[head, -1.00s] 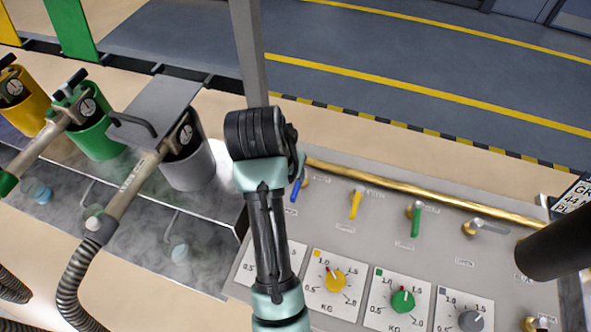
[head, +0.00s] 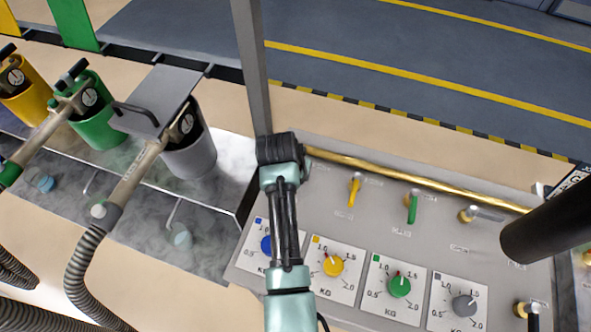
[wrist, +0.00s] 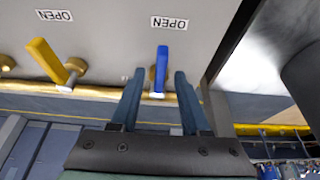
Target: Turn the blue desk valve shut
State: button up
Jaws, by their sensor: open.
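The blue desk valve (wrist: 162,66) shows in the wrist view as a straight blue lever on a brass fitting at the brass pipe. Its lever points towards a label that reads OPEN (wrist: 169,22), upside down in this view. My gripper (wrist: 156,86) is open, with one dark finger on each side of the blue lever. The fingers appear apart from the lever; how deep they reach around it is hard to tell. In the head view my arm hides the blue valve and the fingertips.
The yellow valve (wrist: 50,62) stands beside the blue one. The head view also shows the green valve (head: 412,208) and the grey valve (head: 480,213) along the brass pipe (head: 420,184). Coloured dials, such as the yellow dial (head: 333,265), line the desk. A grey post (head: 252,70) rises behind my arm.

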grip_shut()
dwell(1.4)
